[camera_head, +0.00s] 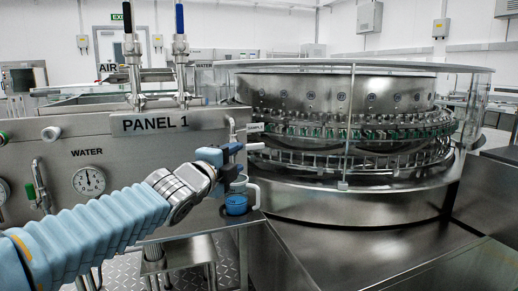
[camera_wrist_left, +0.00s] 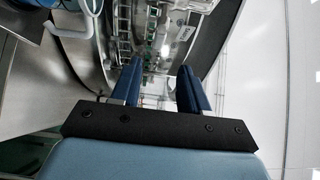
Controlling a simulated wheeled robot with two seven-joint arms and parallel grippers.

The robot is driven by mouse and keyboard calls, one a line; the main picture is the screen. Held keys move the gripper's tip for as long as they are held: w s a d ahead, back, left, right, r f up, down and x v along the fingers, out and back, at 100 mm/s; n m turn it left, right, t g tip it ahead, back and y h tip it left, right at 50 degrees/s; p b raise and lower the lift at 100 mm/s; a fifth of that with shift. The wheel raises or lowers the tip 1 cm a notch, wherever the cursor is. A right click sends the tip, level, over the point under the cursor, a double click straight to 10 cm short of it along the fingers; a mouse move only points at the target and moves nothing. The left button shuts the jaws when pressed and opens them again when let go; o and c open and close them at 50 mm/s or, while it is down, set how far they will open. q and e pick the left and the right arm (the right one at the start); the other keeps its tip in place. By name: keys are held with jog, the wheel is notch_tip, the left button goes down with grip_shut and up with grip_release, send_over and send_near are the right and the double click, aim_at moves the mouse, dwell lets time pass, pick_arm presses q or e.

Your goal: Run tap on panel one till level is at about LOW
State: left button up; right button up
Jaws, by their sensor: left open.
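Panel one (camera_head: 160,160), a steel panel marked PANEL 1, stands at the left in the head view. At its right edge, by a SAMPLE label (camera_head: 255,127), is a small pale tap (camera_head: 231,128) with a thin lever. A blue jug (camera_head: 236,204) with a white handle sits just below; its handle (camera_wrist_left: 72,30) also shows in the wrist view. Its level cannot be read. My left gripper (camera_head: 232,158) is close to the tap and above the jug, partly hiding both. In the wrist view its two blue fingers (camera_wrist_left: 160,88) are apart, with nothing clearly held between them.
The round steel washer (camera_head: 350,205) with its clear guard (camera_head: 400,67) fills the right. A black-handled lever (camera_head: 128,50) and a blue-handled lever (camera_head: 180,50) stand above the panel. A WATER gauge (camera_head: 89,181) is on its front.

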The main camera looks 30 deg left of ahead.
aim_at(255, 148)
pick_arm(q)
jog(key=w+b, duration=0.1)
jog(key=w, duration=0.2)
jog(key=w+b, duration=0.1)
jog(key=w, duration=0.3)
jog(key=w+b, duration=0.1)
jog(key=w, duration=0.2)
jog(key=shift+w+a+f, duration=0.3)
jog(key=shift+w+a, duration=0.05)
jog(key=shift+a, duration=0.05)
jog(key=shift+w+r, duration=0.2)
jog(key=shift+w, duration=0.4)
grip_shut()
